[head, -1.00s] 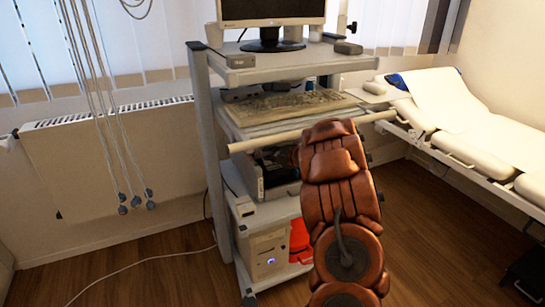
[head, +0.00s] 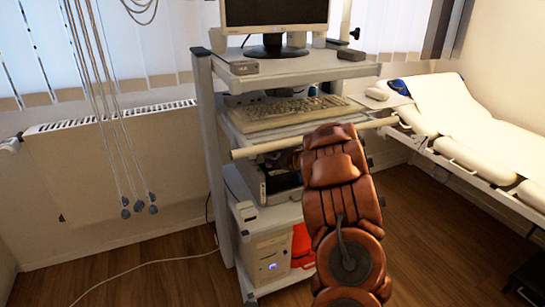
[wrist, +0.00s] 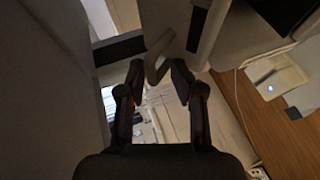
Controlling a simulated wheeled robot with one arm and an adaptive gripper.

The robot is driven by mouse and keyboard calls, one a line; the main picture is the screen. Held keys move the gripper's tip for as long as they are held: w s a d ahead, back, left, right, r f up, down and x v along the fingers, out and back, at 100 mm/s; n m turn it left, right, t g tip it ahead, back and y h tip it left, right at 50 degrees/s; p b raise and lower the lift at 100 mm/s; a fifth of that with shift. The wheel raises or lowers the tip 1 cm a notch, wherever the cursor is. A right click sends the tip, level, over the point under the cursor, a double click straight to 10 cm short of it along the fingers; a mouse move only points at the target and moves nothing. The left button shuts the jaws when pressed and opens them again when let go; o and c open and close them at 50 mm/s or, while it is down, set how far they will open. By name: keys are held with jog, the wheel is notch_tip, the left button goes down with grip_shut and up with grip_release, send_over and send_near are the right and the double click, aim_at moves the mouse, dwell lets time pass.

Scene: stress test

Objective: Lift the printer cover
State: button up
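The printer (head: 285,182) appears to be the grey and dark device on the shelf below the keyboard in the head view. My brown arm covers much of its right side, and I cannot make out its cover clearly. My gripper (wrist: 158,77) is hidden behind my arm in the head view. In the wrist view its two dark fingers are apart, their tips angled inward. A pale, slanted piece (wrist: 160,45) shows between and just beyond the fingertips. I cannot tell whether it is part of the cover, or whether the fingers touch it.
A grey cart holds a monitor (head: 275,14), a keyboard (head: 290,113) and a computer tower (head: 266,256). A pale bar (head: 262,148) crosses the cart's front. Cables (head: 108,110) hang at left before a radiator (head: 110,170). An examination bed (head: 480,150) stands at right.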

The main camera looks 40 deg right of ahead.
jog(key=shift+d, duration=0.1)
jog(key=a+v, duration=0.1)
jog(key=v, duration=1.1)
jog(key=shift+d, duration=0.5)
